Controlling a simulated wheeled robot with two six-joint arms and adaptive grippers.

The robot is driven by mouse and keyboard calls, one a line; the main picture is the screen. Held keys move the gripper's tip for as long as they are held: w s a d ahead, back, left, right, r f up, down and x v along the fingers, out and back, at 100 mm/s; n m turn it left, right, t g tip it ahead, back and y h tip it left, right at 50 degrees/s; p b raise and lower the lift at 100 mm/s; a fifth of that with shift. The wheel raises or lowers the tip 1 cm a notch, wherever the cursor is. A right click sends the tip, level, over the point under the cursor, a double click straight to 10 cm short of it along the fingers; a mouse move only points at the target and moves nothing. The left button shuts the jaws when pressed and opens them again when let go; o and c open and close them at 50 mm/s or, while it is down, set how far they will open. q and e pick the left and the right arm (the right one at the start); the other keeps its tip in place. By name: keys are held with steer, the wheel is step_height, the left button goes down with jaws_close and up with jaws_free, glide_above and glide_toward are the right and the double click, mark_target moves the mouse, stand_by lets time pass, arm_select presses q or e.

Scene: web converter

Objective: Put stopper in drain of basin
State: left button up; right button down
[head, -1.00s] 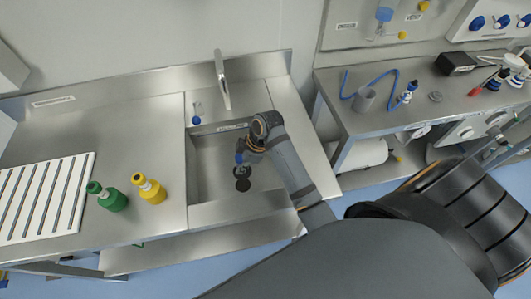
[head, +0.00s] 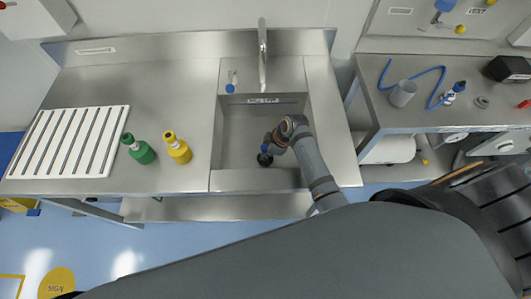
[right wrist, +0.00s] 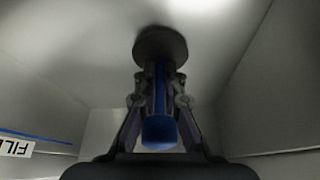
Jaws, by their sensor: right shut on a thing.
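The stopper (head: 265,159) is a dark disc with a blue handle. My right gripper (head: 268,145) reaches down into the steel basin (head: 238,128) and is shut on the handle. In the right wrist view the gripper (right wrist: 160,88) has a finger on each side of the blue handle, and the stopper's disc (right wrist: 160,44) lies beyond the fingertips, close to the basin floor. No separate drain opening shows in either view now; the disc may cover it. I cannot tell whether the disc is seated in the drain or just above it. My left gripper is not in view.
A tap (head: 262,55) stands behind the basin. A green bottle (head: 138,149) and a yellow bottle (head: 178,148) stand left of it, beside a white slatted rack (head: 70,140). A bench with a grey cup (head: 403,92) and blue tube is at right. The basin walls are close around the gripper.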

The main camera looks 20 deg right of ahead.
steer(key=c, duration=1.5)
jaws_free()
steer(key=shift+f, duration=0.1)
steer(key=shift+o, duration=0.2)
steer(key=v, duration=1.2)
steer(key=shift+a, duration=0.1)
